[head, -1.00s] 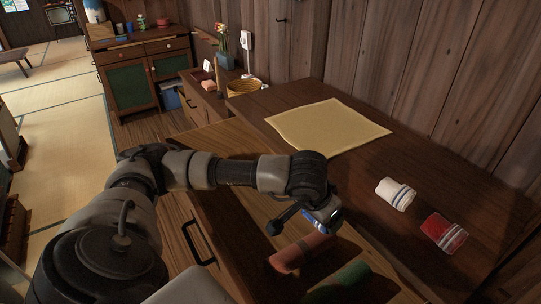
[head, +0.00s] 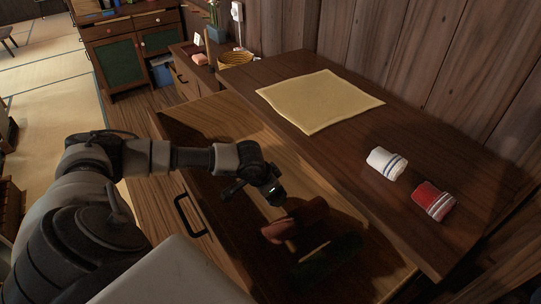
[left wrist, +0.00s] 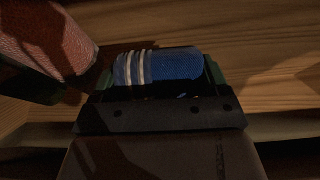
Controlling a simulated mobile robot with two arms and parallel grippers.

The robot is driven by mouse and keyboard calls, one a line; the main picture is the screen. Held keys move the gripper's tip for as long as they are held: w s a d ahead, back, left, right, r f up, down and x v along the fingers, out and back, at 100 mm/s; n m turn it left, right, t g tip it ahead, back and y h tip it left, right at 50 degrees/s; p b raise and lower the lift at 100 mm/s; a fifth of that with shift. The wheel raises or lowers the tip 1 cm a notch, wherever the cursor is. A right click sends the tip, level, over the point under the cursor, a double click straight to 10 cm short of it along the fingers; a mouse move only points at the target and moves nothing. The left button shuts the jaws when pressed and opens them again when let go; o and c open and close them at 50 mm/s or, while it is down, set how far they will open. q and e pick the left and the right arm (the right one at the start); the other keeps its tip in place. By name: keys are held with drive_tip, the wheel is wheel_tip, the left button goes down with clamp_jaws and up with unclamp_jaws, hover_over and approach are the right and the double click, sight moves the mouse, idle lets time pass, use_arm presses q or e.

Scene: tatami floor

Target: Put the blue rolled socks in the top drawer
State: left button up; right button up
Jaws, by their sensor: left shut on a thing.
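The blue rolled socks (left wrist: 175,66), with white stripes at one end, sit between the jaws of my left gripper in the left wrist view. In the head view, my left gripper (head: 274,192) is low over the open top drawer (head: 166,195), and the socks are mostly hidden there. A wooden surface shows close behind the socks in the wrist view; I cannot tell whether they touch it. My right gripper is not in view.
A reddish item (head: 300,222) and a dark green item (head: 330,255) lie in the drawer beside my gripper. White striped socks (head: 384,163), red striped socks (head: 433,201) and a yellow cloth (head: 318,100) lie on the cabinet top (head: 350,148).

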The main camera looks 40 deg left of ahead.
use_arm(q)
drive_tip(key=shift+f, duration=1.9)
drive_tip(key=o, duration=0.9)
drive_tip(key=shift+c, duration=0.2)
drive_tip(key=shift+r, duration=0.1)
drive_tip(key=shift+s+r, duration=0.1)
drive_tip(key=shift+r, duration=0.1)
drive_tip(key=v, duration=1.1)
drive_tip(key=shift+s+r, duration=0.2)
drive_tip(key=shift+r, duration=0.1)
